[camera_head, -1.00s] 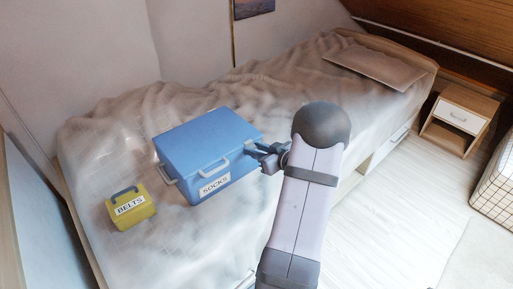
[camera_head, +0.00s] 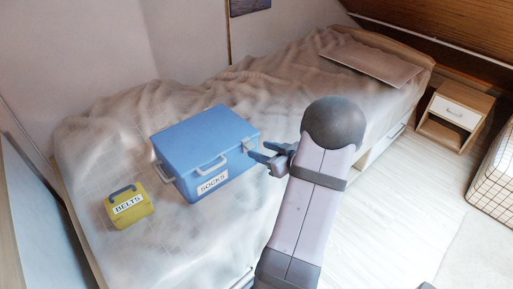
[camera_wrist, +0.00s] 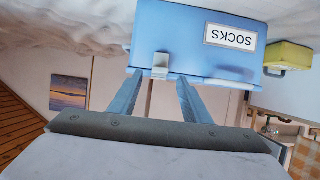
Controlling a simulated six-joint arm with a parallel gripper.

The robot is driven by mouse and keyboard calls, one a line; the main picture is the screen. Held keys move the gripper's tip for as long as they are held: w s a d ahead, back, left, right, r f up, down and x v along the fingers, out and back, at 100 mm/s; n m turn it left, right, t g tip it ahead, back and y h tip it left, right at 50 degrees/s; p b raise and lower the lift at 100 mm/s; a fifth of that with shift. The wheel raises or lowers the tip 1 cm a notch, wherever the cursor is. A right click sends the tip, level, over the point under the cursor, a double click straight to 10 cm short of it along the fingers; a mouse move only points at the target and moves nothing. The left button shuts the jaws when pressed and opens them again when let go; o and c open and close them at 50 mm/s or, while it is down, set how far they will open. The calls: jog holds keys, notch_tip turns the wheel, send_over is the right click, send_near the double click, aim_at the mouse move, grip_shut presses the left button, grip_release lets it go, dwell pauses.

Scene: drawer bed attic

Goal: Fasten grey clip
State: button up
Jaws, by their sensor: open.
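A blue box (camera_head: 205,150) labelled SOCKS sits on the bed with its lid down. It also fills the top of the wrist view, upside down (camera_wrist: 185,40). A small grey clip (camera_wrist: 160,66) is on the box near the lid edge. In the head view the clip (camera_head: 248,145) is at the box's right end. I cannot tell whether it is latched. My gripper (camera_head: 258,153) is open and empty just right of the clip. In the wrist view the two fingers (camera_wrist: 160,77) point at the box, one on each side of the clip.
A yellow box (camera_head: 128,207) labelled BELTS stands left of the blue box on the bed (camera_head: 190,245). A pale handle (camera_head: 210,166) projects from the blue box's front. A nightstand (camera_head: 455,118) stands far right. Floor is clear on the right.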

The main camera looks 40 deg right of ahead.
jog(key=shift+v, duration=1.1)
